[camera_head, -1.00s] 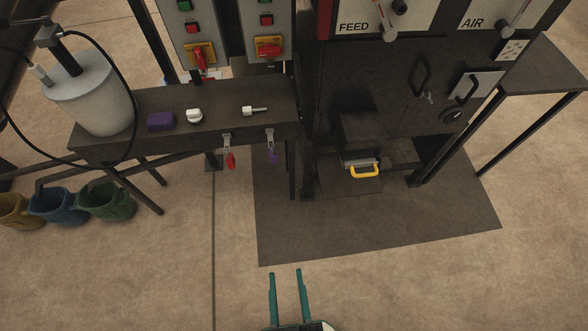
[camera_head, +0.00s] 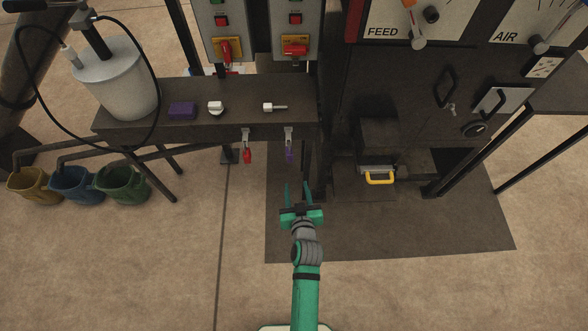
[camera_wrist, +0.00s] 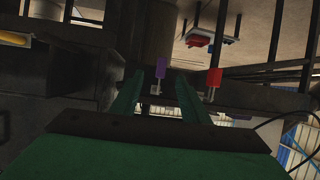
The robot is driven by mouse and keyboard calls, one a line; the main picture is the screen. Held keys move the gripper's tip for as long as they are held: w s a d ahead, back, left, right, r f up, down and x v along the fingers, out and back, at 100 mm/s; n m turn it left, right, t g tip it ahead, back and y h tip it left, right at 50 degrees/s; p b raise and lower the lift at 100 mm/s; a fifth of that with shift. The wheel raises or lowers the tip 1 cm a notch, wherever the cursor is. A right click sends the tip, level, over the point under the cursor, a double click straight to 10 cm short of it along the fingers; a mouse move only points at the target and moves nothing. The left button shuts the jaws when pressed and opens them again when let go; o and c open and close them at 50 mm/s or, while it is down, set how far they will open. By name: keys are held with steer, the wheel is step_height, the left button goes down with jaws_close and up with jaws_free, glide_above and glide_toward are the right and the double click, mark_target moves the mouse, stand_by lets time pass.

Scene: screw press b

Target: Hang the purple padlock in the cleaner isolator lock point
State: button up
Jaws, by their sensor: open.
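The small purple padlock (camera_head: 289,155) hangs from a hook on the front edge of the dark bench. It also shows in the wrist view (camera_wrist: 160,67), in line between my fingers. My gripper (camera_head: 298,188) is open and empty, below and in front of it, apparently still short of it. Two isolators with red handles on yellow plates, one left (camera_head: 226,48) and one right (camera_head: 295,48), are on grey panels above the bench. I cannot tell which is the cleaner's, and no lock hole is clear at this size.
A red padlock (camera_head: 247,156) hangs just left of the purple one. A purple block (camera_head: 182,110), a white knob (camera_head: 215,108) and a white fitting (camera_head: 272,107) lie on the bench (camera_head: 240,115). The dark press (camera_head: 400,90) stands close on the right.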

steer(key=y, duration=0.1)
glide_toward(290, 156)
steer(key=w, duration=0.2)
steer(key=shift+n, duration=0.3)
steer(key=x, duration=1)
steer(key=shift+w+a+f, duration=0.1)
steer(key=shift+w+f, duration=0.05)
steer(key=shift+f, duration=0.4)
steer(key=shift+c, duration=0.2)
steer(key=shift+r, duration=0.1)
jaws_close()
